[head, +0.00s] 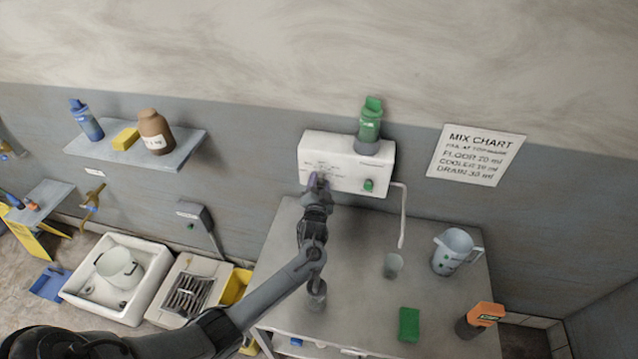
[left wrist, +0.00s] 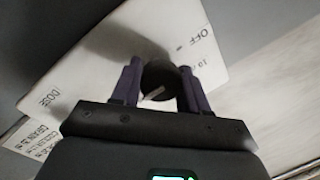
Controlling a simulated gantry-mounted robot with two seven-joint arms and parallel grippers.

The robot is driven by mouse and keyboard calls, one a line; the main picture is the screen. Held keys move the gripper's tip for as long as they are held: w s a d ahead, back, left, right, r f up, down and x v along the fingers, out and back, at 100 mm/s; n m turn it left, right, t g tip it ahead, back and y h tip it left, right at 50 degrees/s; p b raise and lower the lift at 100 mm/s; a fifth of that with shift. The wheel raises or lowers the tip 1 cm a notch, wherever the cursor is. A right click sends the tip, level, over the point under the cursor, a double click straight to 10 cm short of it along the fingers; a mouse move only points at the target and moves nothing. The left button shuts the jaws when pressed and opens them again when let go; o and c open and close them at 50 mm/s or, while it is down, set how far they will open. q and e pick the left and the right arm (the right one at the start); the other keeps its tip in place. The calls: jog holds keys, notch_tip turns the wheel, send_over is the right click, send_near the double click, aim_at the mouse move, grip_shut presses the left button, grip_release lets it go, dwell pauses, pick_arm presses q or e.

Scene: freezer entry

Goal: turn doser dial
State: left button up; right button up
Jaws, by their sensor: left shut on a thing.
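The doser (head: 345,152) is a white box on the wall above the grey table, with a green bottle (head: 369,122) on top and a green button (head: 368,185) at its lower right. My left gripper (head: 318,182) is at the left part of its front face. In the left wrist view, the black dial (left wrist: 160,80) with a pale pointer line sits between the purple fingers of my left gripper (left wrist: 159,88), which is shut on it. "OFF" and "DOSE" are printed on the panel around the dial. In the head view my gripper hides the dial. My right gripper is not in view.
A thin tube (head: 403,220) hangs from the doser's right side. A mix chart (head: 476,155) is on the wall.

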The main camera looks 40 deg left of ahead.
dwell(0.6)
pick_arm(q)
jog(key=o, duration=1)
jog(key=shift+o, duration=0.2)
jog(key=shift+s+d, duration=0.4)
jog(key=shift+s, duration=0.05)
jog(key=b+v, duration=0.1)
jog(key=v, duration=0.8)
jog(key=shift+s+d, duration=0.2)
jog(key=shift+d, duration=0.05)
jog(key=shift+s+f, duration=0.1)
